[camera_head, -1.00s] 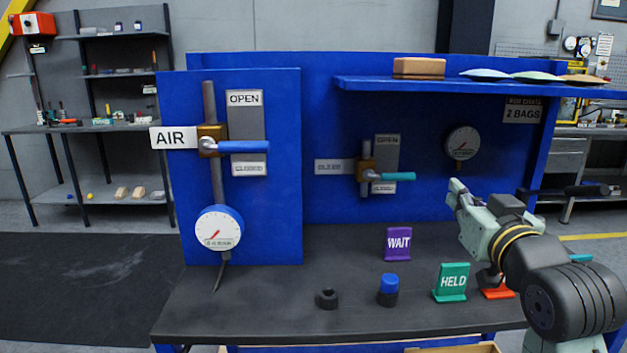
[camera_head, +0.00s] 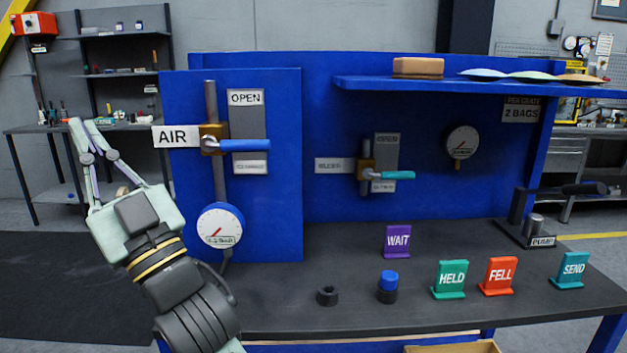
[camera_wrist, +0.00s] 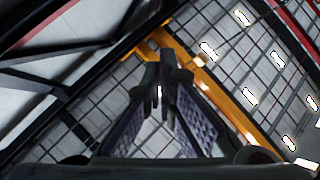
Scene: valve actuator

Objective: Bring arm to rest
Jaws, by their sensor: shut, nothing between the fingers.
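My gripper (camera_head: 79,124) is at the left of the head view, raised in front of the left bench and pointing up. Its two pale fingers come together at the tips and hold nothing. In the wrist view the dark fingers (camera_wrist: 164,100) are close together, with only the roof and its lights beyond. My arm rises from the lower left, in front of the dark bench top's left corner. My gripper is left of the AIR sign (camera_head: 176,137) and appears apart from it.
The blue-handled AIR valve (camera_head: 243,146) and a gauge (camera_head: 220,226) stand close to the right of my arm. WAIT (camera_head: 398,241), HELD (camera_head: 450,279), FELL (camera_head: 498,276) and SEND (camera_head: 571,269) signs stand on the bench. A blue-topped button (camera_head: 388,284) and a black ring (camera_head: 327,295) sit in front.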

